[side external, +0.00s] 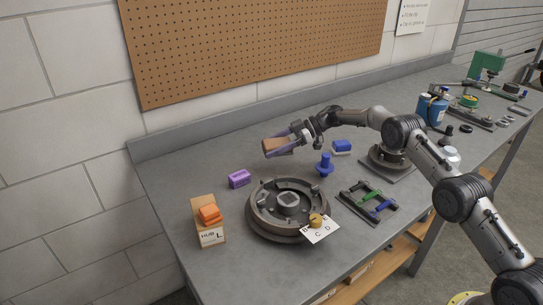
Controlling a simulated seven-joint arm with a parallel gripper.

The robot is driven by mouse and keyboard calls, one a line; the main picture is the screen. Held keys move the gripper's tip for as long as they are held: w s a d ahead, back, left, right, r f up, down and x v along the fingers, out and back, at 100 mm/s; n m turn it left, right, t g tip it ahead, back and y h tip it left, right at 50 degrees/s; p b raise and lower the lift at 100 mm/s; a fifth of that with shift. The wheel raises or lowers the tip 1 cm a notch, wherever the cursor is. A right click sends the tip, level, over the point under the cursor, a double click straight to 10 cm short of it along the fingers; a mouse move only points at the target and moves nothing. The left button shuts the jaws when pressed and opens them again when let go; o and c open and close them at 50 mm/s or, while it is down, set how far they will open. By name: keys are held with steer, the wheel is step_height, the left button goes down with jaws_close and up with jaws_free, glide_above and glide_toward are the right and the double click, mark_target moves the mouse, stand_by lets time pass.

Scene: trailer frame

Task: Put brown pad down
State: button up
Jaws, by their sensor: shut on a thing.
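My gripper (284,143) is shut on the brown pad (277,146). It holds the pad above the grey workbench (190,149), toward the back edge. The pad is a small tan-brown block, partly hidden by the purple-grey fingers around it. Below and in front of it is bare bench, with a purple block (239,179) to the lower left and apart from the pad.
A round metal hub (262,225) stands at the front, with a lettered card (322,232) at its edge. Blue pieces (324,165) and a dark frame (352,205) lie to the right.

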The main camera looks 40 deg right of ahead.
steer(key=shift+w+f, duration=0.2)
steer(key=shift+f, duration=1.6)
steer(key=shift+f, duration=0.3)
steer(key=shift+f, duration=0.3)
steer(key=o, duration=1.4)
steer(key=shift+r, duration=0.15)
steer(key=v, duration=1.2)
steer(key=shift+r, duration=0.45)
